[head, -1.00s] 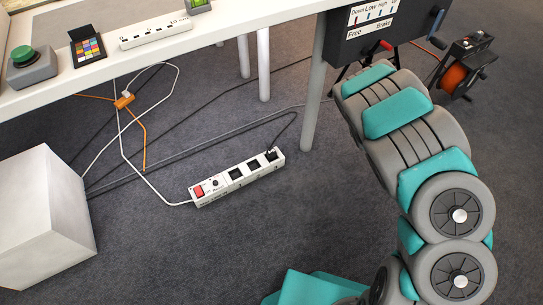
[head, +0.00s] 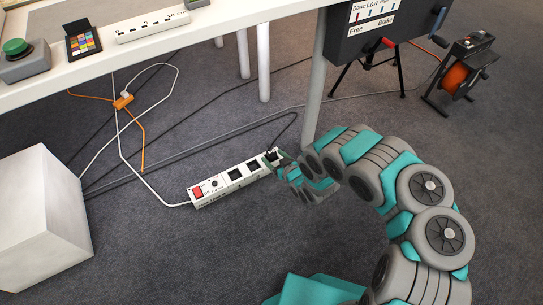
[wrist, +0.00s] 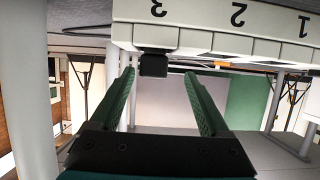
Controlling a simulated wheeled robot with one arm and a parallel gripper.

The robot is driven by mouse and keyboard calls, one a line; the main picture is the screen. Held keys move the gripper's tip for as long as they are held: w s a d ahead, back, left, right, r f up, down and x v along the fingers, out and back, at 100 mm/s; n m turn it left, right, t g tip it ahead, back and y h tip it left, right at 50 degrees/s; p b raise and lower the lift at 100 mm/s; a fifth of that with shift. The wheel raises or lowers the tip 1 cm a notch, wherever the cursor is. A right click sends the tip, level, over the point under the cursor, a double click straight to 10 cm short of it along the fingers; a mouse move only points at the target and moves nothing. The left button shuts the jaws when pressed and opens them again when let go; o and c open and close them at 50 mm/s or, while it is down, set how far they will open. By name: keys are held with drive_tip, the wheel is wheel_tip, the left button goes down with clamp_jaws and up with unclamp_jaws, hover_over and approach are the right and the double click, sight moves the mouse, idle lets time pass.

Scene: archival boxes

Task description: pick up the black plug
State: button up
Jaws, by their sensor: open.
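The black plug (head: 271,155) sits at the right end of the white power strip (head: 222,181), which lies on the floor. In the wrist view the plug (wrist: 153,66) is a small dark block at the edge of the strip (wrist: 205,40), near the upside-down numeral 3. My gripper (head: 284,166) is at the strip's right end, close beside the plug. In the wrist view my gripper (wrist: 158,76) is open, with the plug between the lines of its two green fingers, near the tips. I cannot tell whether either finger touches it.
A black cable runs from the plug back across the carpet. A white table (head: 150,50) stands above and behind, with a leg (head: 312,105) near my arm. A white box (head: 40,225) stands at left. An orange cable reel (head: 460,78) stands at back right. The front carpet is clear.

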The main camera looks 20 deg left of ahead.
sight(270, 151)
drive_tip(key=shift+w+d+r+b+x, duration=0.15)
drive_tip(key=shift+b+x, duration=0.1)
drive_tip(key=shift+x, duration=0.85)
drive_tip(key=shift+w+b+x, duration=0.1)
drive_tip(key=shift+b+x, duration=0.2)
drive_tip(key=shift+x, duration=0.75)
drive_tip(key=shift+w+d+r+b+x, duration=0.15)
drive_tip(key=shift+b+x, duration=0.1)
drive_tip(key=shift+x, duration=0.85)
drive_tip(key=shift+f, duration=0.1)
drive_tip(key=shift+c, duration=0.2)
clamp_jaws()
